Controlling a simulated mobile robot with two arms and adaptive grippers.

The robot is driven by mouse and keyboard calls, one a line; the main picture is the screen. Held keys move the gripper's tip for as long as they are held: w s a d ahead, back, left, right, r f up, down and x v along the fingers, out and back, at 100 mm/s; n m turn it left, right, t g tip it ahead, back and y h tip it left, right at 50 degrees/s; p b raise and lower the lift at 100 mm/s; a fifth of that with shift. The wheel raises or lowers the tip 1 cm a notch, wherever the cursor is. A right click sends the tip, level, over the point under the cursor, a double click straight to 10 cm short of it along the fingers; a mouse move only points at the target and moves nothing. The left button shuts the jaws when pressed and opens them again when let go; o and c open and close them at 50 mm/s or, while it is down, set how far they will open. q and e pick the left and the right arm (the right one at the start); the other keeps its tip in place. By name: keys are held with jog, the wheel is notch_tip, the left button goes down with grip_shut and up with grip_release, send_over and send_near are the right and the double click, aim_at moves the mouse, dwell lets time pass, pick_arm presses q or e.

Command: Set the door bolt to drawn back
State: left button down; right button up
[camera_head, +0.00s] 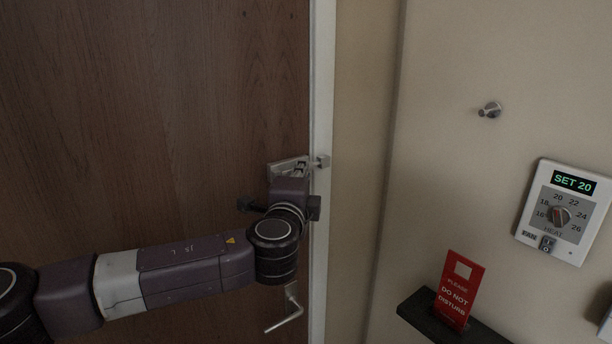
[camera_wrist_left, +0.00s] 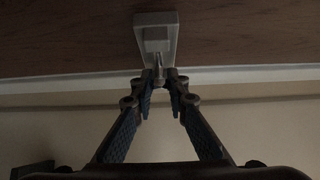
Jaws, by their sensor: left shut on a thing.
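The door bolt (camera_head: 285,165) is a small pale metal fitting near the right edge of the brown door (camera_head: 150,110). A small metal keeper (camera_head: 322,161) sits on the white frame just right of it. My left gripper (camera_wrist_left: 160,82) is shut on the bolt's small knob (camera_wrist_left: 158,66), with its fingertips closed together there. In the left wrist view the bolt's pale plate (camera_wrist_left: 157,20) shows beyond the fingertips. In the head view my wrist hides much of the bolt, and I cannot tell how far its rod reaches. My right gripper is not in view.
A metal door lever (camera_head: 285,318) is below my left wrist. To the right are a wall hook (camera_head: 490,110), a thermostat (camera_head: 562,212) and a dark shelf (camera_head: 415,310) with a red do-not-disturb sign (camera_head: 459,290). The wall between door frame and shelf is clear.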

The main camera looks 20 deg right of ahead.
pick_arm(q)
jog(key=a, duration=0.1)
jog(key=a+b, duration=0.1)
jog(key=a, duration=0.1)
jog(key=shift+s+f, duration=0.15)
jog(key=shift+s, duration=0.25)
jog(key=c, duration=1.9)
grip_release()
jog(key=shift+a, duration=0.2)
jog(key=shift+s, duration=0.1)
send_near(291, 172)
jog(key=v, duration=0.4)
jog(key=shift+s+a, duration=0.2)
jog(key=shift+s, duration=0.1)
jog(key=shift+f, duration=0.15)
